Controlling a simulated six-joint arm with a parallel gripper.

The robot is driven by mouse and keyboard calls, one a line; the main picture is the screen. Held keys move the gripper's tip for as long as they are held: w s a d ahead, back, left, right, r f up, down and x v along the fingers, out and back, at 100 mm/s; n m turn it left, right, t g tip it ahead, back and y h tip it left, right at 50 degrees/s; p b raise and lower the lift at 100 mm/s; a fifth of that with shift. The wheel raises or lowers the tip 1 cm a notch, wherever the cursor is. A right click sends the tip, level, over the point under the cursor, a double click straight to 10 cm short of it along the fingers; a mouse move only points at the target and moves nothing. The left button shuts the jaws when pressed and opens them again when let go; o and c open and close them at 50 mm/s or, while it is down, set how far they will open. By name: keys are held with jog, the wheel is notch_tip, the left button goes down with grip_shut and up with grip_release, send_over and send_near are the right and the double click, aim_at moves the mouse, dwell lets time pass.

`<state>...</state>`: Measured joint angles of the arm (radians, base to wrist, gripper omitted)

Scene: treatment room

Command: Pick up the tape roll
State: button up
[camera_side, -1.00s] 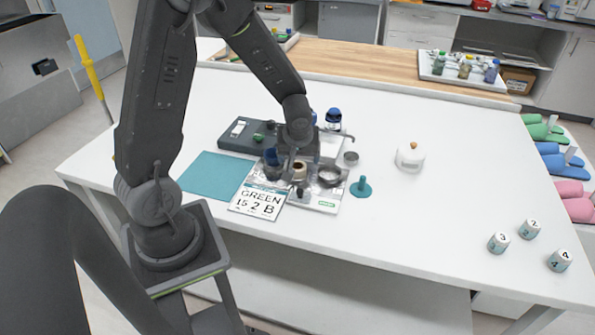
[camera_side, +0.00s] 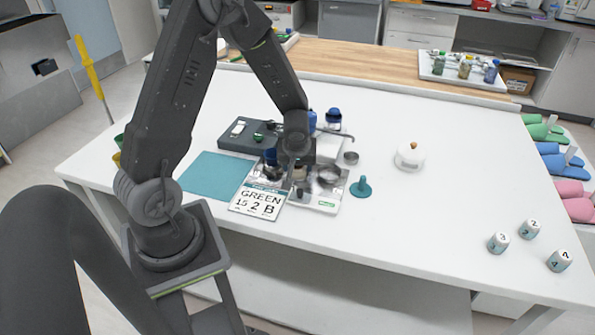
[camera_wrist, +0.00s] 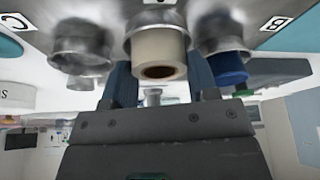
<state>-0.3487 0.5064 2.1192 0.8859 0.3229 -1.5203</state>
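The cream tape roll (camera_wrist: 160,52) shows in the wrist view, seated at a metal cup (camera_wrist: 153,20) in the middle of a row of cups. My gripper (camera_wrist: 162,80) has one dark finger on each side of the roll, with a gap between them. The fingers look open, and I cannot tell whether they touch the roll. In the side view my gripper (camera_side: 298,168) is low over the cups on the bench, and it hides most of the roll.
Metal cups stand close on both sides, one (camera_wrist: 80,48) empty-looking and one holding a blue item (camera_wrist: 227,68). A white label card (camera_side: 260,202), a teal peg (camera_side: 361,187) and a dark box (camera_side: 240,136) are near. The bench to the right is mostly clear.

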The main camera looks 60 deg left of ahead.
jog(key=c, duration=0.5)
jog(key=shift+o, duration=0.2)
jog(key=shift+r, duration=0.15)
